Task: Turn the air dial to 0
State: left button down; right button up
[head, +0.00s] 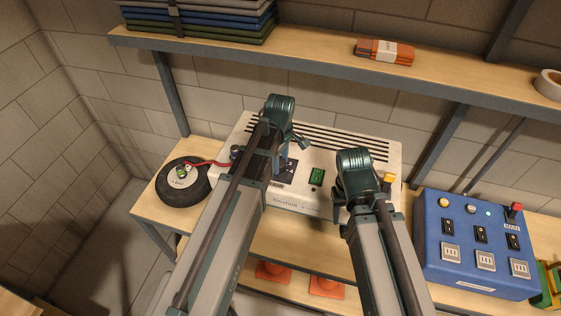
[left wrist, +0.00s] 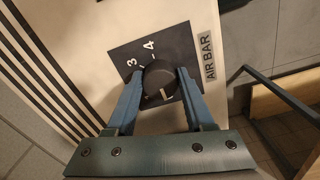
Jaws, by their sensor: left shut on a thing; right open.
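The air dial is a round black knob (left wrist: 159,77) on a dark square plate (left wrist: 178,42) marked "AIR BAR". In the left wrist view the numbers 3 and 4 show above the knob, and a white mark is near its lower edge. The other numbers are hidden or unreadable. My left gripper (left wrist: 160,82) is shut on the knob, one blue finger on each side. In the head view my left gripper (head: 283,158) is over the plate, hiding the knob. My right gripper (head: 341,205) is at the front right of the white machine (head: 240,130), its fingers mostly hidden.
A blue control box (head: 470,250) stands to the right. A shelf (head: 320,68) runs above.

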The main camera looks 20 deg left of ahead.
pick_arm(q)
jog(key=shift+c, duration=1.4)
grip_release()
jog(key=shift+r, duration=0.15)
notch_tip(320, 180, up, 14)
jog(key=p, duration=1.3)
jog(key=shift+f+p, duration=0.25)
jog(key=shift+p, duration=0.15)
